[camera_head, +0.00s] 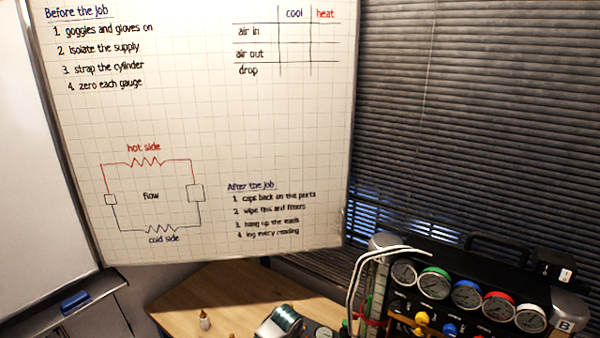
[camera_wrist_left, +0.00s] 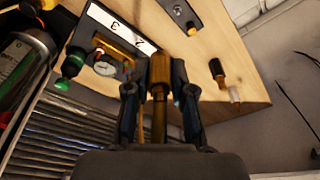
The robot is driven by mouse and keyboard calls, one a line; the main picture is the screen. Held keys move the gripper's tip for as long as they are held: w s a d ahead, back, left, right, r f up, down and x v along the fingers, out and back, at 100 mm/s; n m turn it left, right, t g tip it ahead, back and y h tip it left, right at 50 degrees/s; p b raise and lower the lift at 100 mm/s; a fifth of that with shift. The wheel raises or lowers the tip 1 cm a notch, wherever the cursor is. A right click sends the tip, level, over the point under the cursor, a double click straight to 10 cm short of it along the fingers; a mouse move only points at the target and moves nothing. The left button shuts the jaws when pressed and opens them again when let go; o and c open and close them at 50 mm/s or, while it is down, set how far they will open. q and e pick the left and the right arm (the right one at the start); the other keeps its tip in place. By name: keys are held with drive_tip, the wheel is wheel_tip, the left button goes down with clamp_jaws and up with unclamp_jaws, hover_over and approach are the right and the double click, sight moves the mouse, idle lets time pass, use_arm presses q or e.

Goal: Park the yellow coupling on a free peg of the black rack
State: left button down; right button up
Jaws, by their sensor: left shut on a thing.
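My left gripper (camera_wrist_left: 159,98) shows in the left wrist view, with a finger on each side of a yellow-brown cylindrical piece (camera_wrist_left: 159,72), which looks like the yellow coupling. It is shut on this piece, whose lower part runs down between the fingers. Beyond it, at upper left, is a black block with a white number strip (camera_wrist_left: 117,28), which may be the black rack. Its pegs cannot be told apart clearly, and the held piece hides part of it. My right gripper is in neither view.
The wooden table (camera_head: 205,287) shows low in the head view, with a small bottle-like thing (camera_head: 204,321) on it. The gauge rig (camera_head: 470,268) stands at lower right. A black-and-orange piece (camera_wrist_left: 217,72) is near the table edge in the wrist view.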

use_arm(q)
drive_tip(key=shift+s+a+f+b, duration=0.1)
drive_tip(key=shift+f+b, duration=1.65)
drive_tip(key=shift+f, duration=2.2)
drive_tip(key=shift+a+f+b, duration=0.1)
drive_tip(key=shift+f+b, duration=1.6)
drive_tip(key=shift+f, duration=2.25)
drive_tip(key=shift+a+f+b, duration=0.1)
drive_tip(key=shift+f+b, duration=0.7)
drive_tip(key=shift+f, duration=0.55)
drive_tip(key=shift+d+b, duration=0.3)
drive_tip(key=shift+b, duration=0.25)
drive_tip(key=shift+g, duration=0.3)
drive_tip(key=shift+p, duration=0.3)
